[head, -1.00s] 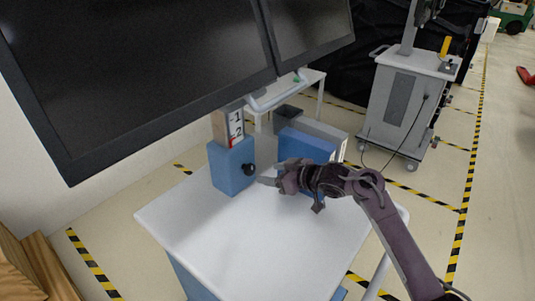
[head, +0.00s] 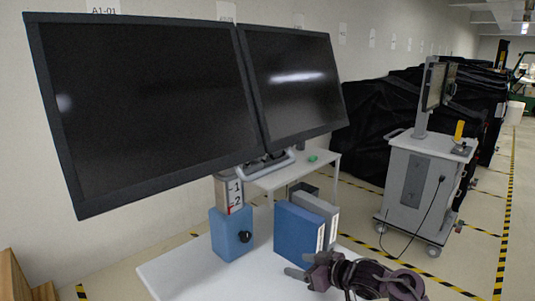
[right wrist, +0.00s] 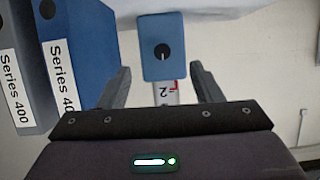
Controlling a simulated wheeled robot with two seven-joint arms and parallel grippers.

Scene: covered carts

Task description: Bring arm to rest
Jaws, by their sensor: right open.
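My right gripper (head: 298,274) is at the bottom of the head view, over the white cart top. It is open and empty, with its two fingers apart. In the right wrist view its fingers (right wrist: 160,72) stand on either side of the blue box (right wrist: 148,64), which lies beyond them. In the head view the blue box (head: 228,242) with a black knob (head: 245,236) stands left of the gripper, clear of it. My left gripper is not in view.
Two large dark monitors (head: 145,105) hang above the cart top (head: 190,272). Blue and grey binders (head: 298,238) stand close behind the gripper. A grey cart (head: 412,185) stands at the right on open floor. Black covered shapes (head: 385,120) line the wall.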

